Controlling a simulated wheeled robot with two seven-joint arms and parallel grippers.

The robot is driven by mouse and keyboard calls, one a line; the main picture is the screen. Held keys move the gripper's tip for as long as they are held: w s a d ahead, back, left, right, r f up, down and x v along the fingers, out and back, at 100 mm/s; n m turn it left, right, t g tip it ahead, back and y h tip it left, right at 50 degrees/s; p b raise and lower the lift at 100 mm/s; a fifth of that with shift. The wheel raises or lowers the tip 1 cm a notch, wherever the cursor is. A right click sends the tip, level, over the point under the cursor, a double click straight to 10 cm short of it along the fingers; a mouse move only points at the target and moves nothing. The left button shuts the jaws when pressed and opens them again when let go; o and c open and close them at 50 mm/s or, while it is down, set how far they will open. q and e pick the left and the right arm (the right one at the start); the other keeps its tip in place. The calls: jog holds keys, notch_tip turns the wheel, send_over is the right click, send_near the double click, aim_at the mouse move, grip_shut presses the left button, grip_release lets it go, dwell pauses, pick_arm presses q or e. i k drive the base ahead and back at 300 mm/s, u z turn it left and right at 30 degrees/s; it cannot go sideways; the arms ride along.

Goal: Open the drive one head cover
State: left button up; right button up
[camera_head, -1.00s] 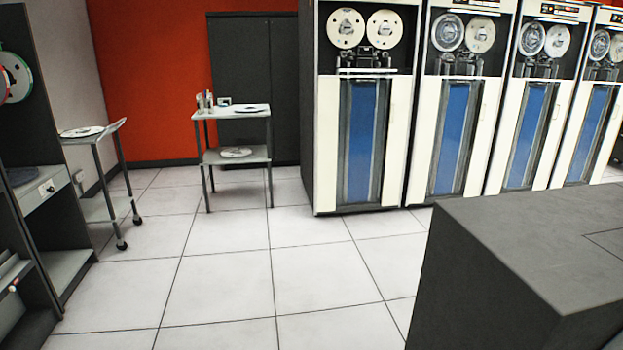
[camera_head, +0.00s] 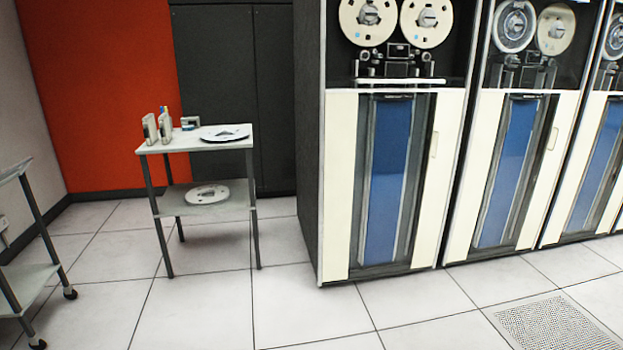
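Several tall tape drives stand in a row from the middle to the right. The leftmost drive (camera_head: 340,200), likely drive one though I see no label, has two pale reels at its top and a blue-backed column window (camera_head: 388,180) between cream panels. Its head assembly (camera_head: 398,56) sits below the reels, dark with small silver parts, above a white ledge (camera_head: 400,81). I cannot tell whether its head cover is open or shut. The second drive (camera_head: 455,215) stands to its right. Neither of my grippers is in view.
A small two-shelf cart (camera_head: 160,212) with tape reels and small boxes stands left of the drives. Another wheeled cart (camera_head: 40,273) is at the left edge. A perforated floor tile (camera_head: 547,322) lies at the lower right. The tiled floor before the drives is clear.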

aim_at(395, 51)
jog(key=i, duration=1.8)
jog(key=z, duration=1.95)
jog(key=i, duration=2.05)
jog(key=u, duration=1.65)
